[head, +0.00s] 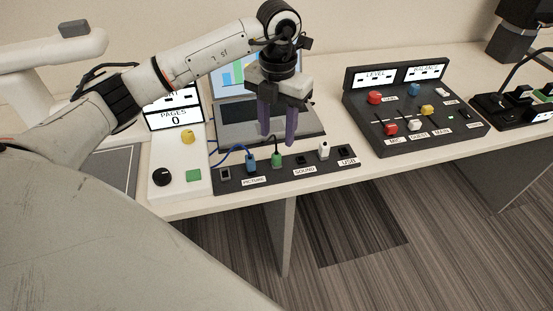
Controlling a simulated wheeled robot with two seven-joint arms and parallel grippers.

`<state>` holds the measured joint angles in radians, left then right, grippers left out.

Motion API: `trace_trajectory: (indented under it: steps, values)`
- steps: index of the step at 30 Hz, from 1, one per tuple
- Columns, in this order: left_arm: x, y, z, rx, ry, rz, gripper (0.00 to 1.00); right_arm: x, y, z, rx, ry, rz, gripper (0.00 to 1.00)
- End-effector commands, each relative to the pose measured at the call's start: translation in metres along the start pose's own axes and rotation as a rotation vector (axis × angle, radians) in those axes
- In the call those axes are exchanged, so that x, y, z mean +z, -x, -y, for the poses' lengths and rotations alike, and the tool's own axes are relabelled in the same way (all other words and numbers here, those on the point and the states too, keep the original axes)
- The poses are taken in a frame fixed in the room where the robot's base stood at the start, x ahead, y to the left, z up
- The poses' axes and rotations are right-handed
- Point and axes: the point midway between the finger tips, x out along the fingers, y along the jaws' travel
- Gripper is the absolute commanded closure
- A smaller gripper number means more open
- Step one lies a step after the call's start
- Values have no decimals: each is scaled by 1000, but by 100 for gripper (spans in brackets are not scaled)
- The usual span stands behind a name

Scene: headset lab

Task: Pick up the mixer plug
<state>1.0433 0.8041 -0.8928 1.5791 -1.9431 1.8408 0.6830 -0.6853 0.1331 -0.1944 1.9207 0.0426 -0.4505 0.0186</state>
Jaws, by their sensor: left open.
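The mixer (415,108) is a dark sloped box with LEVEL and BALANCE displays, colored knobs and faders, on the table right of center. A black power strip (505,118) lies beside it at the right edge, with black plugs (520,95) in it; I cannot tell which one is the mixer's. My left gripper (278,143) points down with its two purple fingers apart and empty. It hangs in front of the laptop, above the rear of the socket panel, well left of the mixer and the strip. My right gripper is not in view.
A dark socket panel (225,183) along the front edge holds blue, green and white plugs under PICTURE, SOUND and USB labels. An open laptop (236,120) stands behind it. A white box with a PAGES display (173,118) is to the left. A dark object (511,43) stands at the back right.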

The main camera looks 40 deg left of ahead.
Motion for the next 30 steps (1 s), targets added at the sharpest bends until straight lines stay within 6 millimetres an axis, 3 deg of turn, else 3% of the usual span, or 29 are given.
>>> trace_trajectory:
  steps: [18,26,30]
  values:
    - [-3,-72,0,-5,-3,-1,59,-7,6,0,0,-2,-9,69]
    - [-3,-76,0,-5,-3,1,59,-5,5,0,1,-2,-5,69]
    - [-3,-76,1,-5,-4,1,78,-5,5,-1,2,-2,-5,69]
